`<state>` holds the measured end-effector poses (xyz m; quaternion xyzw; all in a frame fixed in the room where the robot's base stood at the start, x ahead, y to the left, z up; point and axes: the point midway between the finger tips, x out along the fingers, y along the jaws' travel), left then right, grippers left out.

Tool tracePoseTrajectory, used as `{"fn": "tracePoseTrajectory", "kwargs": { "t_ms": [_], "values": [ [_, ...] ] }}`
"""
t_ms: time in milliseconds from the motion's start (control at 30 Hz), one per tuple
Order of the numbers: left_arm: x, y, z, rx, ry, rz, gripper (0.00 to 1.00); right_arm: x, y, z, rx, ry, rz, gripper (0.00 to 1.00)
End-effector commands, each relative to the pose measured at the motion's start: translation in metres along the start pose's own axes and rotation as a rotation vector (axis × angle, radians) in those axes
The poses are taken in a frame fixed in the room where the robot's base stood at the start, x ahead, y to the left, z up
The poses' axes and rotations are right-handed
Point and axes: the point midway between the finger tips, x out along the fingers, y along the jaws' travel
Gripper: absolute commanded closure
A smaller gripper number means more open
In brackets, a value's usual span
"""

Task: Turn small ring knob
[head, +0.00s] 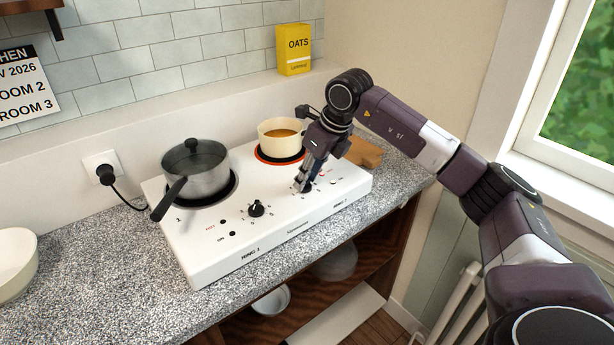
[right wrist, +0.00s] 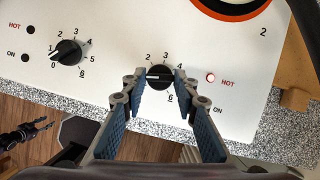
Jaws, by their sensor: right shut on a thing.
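The small ring's black knob (right wrist: 159,77) is on the front right of the white hob (head: 215,255). Its white pointer mark points left in the right wrist view, below the 2; the numbers at that side are hidden by a finger. My right gripper (right wrist: 159,81) is shut on this knob, one finger on each side. In the head view the right gripper (head: 304,187) reaches down and mostly hides the knob. The small ring (head: 262,157) glows orange under a cream pot (head: 283,124) holding orange-brown liquid.
The large ring's knob (head: 256,208) is to the left, its pointer toward the low numbers. A lidded steel pot (head: 196,172) stands on the large ring, its handle over the front left. A yellow oats box (head: 294,51) stands behind.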

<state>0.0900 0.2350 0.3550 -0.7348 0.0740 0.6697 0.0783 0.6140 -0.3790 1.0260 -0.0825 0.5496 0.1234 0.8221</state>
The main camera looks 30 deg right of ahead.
Motion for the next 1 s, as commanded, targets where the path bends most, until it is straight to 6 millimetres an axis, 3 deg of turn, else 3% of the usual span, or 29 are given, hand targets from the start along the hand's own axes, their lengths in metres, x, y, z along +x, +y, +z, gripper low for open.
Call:
{"fn": "tracePoseTrajectory", "kwargs": {
  "t_ms": [500,1000],
  "values": [
    [-0.015,-0.001,-0.002,0.0,0.0,0.0,0.6,-0.002,-0.004,0.003,-0.38,-0.002,0.158,0.97],
    [-0.021,-0.001,-0.002,-0.001,-0.001,-0.001,0.6,-0.001,-0.006,0.003,-0.534,-0.003,0.22,0.97]
  ]
}}
